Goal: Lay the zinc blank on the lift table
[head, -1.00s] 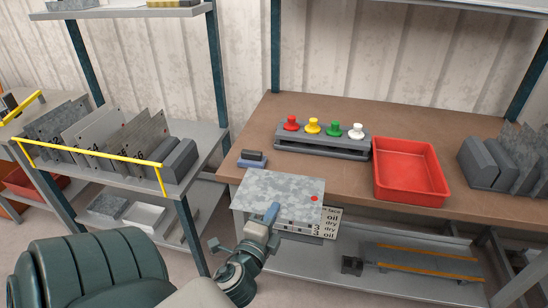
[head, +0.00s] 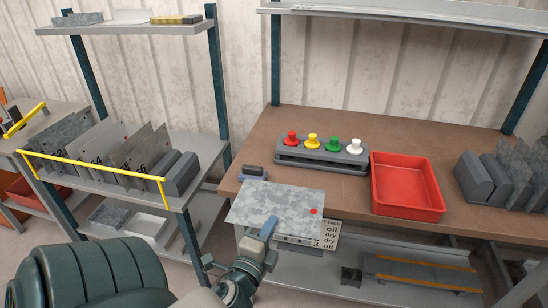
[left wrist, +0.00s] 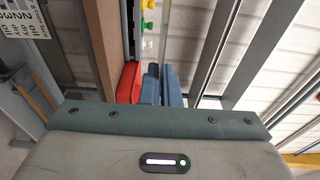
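The zinc blank (head: 268,204) is a mottled grey sheet with a red dot near its right corner. In the head view it is held roughly flat in front of the workbench's near edge. My left gripper (head: 269,227) is shut on the blank's near edge, with a blue finger on top of the sheet. In the left wrist view the blue fingers (left wrist: 163,86) are close together, and I cannot clearly make out the sheet there. My right gripper is not in view.
The brown workbench (head: 330,188) holds a button box (head: 321,153), a red bin (head: 405,187) and upright plates at right. A rack (head: 116,165) with several upright sheets behind a yellow rail stands at left. A lower shelf below the bench carries an orange-striped item (head: 420,273).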

